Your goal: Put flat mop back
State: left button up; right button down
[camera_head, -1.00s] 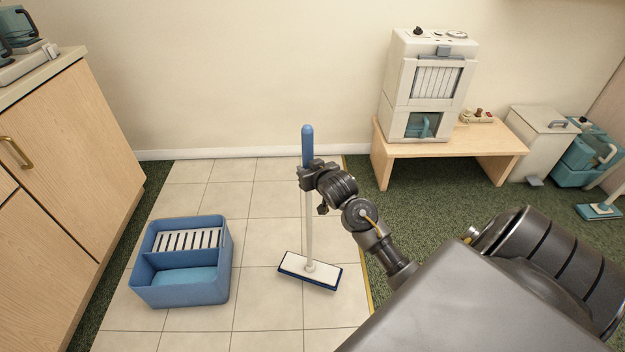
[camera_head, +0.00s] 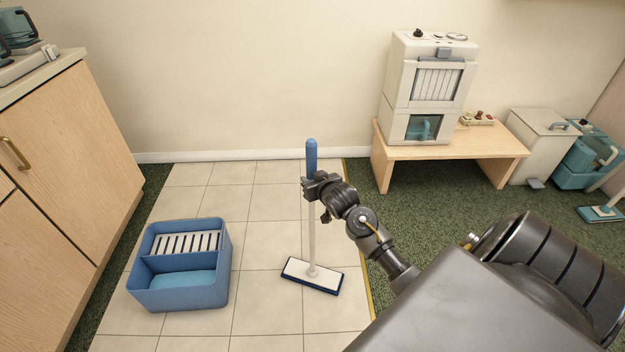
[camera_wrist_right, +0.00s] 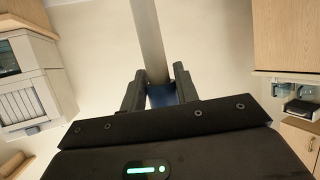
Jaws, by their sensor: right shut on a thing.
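The flat mop (camera_head: 312,276) has a white and dark blue flat head, a white pole and a blue grip at the top. It stands nearly upright, its head at or just above the tiled floor; I cannot tell if it touches. My right gripper (camera_head: 309,187) is shut on the mop's handle just below the blue grip. In the right wrist view the handle (camera_wrist_right: 149,40) runs between the fingers (camera_wrist_right: 160,92). A blue bucket (camera_head: 180,298) with a white slatted wringer and a blue water compartment stands left of the mop. My left gripper is not in view.
A wooden cabinet (camera_head: 60,190) stands at the left. A low wooden bench (camera_head: 450,150) carries a white machine (camera_head: 425,85) at the back right. A white bin (camera_head: 540,145) and a teal bucket (camera_head: 592,155) stand beyond. Tiles between bucket and mop are clear.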

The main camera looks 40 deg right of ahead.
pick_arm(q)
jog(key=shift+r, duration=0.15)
pick_arm(e)
jog(key=c, duration=1.1)
grip_release()
jog(key=shift+f, duration=0.1)
jog(key=shift+o, duration=0.2)
jog(key=shift+s+a+r, duration=0.1)
jog(key=shift+s+r, duration=0.1)
jog(key=shift+r, duration=0.05)
jog(key=p+v, duration=0.2)
jog(key=v, duration=1)
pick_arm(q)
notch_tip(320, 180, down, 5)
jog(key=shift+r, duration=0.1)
pick_arm(e)
jog(key=s+a+f+n+g+y, duration=0.1)
jog(key=s+a+f+n+g, duration=0.1)
jog(key=s+a+f+g, duration=0.3)
jog(key=s+a+f+n+g+y, duration=0.2)
jog(key=s+a+f+g, duration=0.3)
jog(key=s+a+f, duration=0.8)
jog(key=s+f+n, duration=0.1)
jog(key=s+f, duration=0.3)
jog(key=f, duration=0.4)
jog(key=shift+s+a+f+y, duration=0.25)
jog(key=shift+s+f+y, duration=0.05)
jog(key=shift+s, duration=0.1)
